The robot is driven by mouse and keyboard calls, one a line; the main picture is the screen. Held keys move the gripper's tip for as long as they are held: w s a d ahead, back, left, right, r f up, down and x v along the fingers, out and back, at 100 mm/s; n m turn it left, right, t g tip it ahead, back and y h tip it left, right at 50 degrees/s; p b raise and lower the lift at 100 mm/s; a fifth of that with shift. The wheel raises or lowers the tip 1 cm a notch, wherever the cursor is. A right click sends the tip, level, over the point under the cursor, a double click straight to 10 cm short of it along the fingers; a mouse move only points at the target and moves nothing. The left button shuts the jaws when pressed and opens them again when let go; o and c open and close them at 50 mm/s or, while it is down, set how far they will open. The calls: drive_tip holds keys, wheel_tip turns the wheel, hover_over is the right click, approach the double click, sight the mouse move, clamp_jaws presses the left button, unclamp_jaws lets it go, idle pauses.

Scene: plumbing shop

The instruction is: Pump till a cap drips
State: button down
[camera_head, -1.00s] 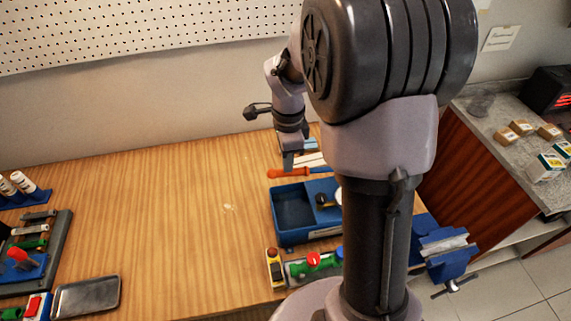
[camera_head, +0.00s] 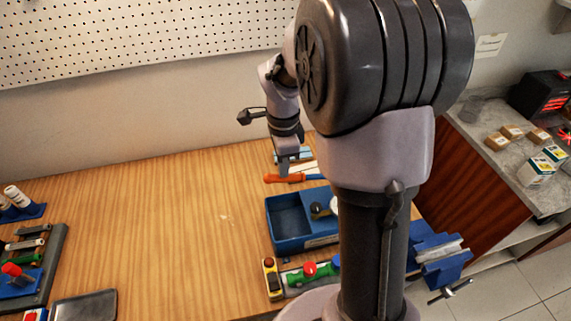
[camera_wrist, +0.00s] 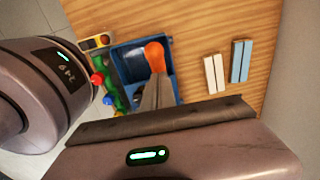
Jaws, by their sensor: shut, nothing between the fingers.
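The blue open box (camera_head: 291,244) of the pump stands on the bench, partly hidden by my arm; it also shows in the wrist view (camera_wrist: 128,52). An orange handle (camera_head: 290,178) lies behind it in the head view and shows by my fingertips in the wrist view (camera_wrist: 154,57). My gripper (camera_head: 283,172) is shut and empty, pointing down right at the orange handle; I cannot tell whether it touches. A rail with coloured caps, red (camera_head: 309,269) and green among them, is in front of the box. No drip is visible.
White and light blue strips (camera_wrist: 214,74) lie beside the handle. A blue vise (camera_head: 440,255) is at the bench's right edge. A dark tray (camera_head: 84,307) and a tool rack (camera_head: 52,265) are at the left. The middle of the bench is clear.

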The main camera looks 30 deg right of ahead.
wheel_tip(320, 180, down, 7)
drive_tip(key=a+b, duration=0.1)
drive_tip(key=b, duration=0.5)
drive_tip(key=r+p, duration=0.3)
drive_tip(key=r, duration=0.1)
drive_tip(key=d+r+p, duration=0.1)
drive_tip(key=r+p, duration=0.6)
drive_tip(key=r, duration=0.1)
drive_tip(key=shift+s+d+r+p, duration=0.15)
drive_tip(key=shift+d+r+p, duration=0.15)
drive_tip(key=shift+d, duration=0.1)
drive_tip(key=shift+f+b, duration=0.3)
wheel_tip(320, 180, up, 5)
drive_tip(key=p, duration=0.3)
drive_tip(key=shift+p, duration=0.4)
drive_tip(key=s+a+f+n+t+y+b, duration=0.1)
drive_tip(key=s+a+f+n+t+b, duration=0.2)
drive_tip(key=s+a+n+b, duration=0.5)
drive_tip(key=s+a+f+n+t+y+b, duration=0.1)
drive_tip(key=s+a+f+n+t+b, duration=0.1)
drive_tip(key=s+a+f+n+b, duration=0.4)
drive_tip(key=s+a+n+b, duration=0.2)
drive_tip(key=s+b, duration=0.1)
drive_tip(key=b, duration=0.2)
drive_tip(key=shift+s+n+t, duration=0.15)
drive_tip(key=shift+n+t, duration=0.25)
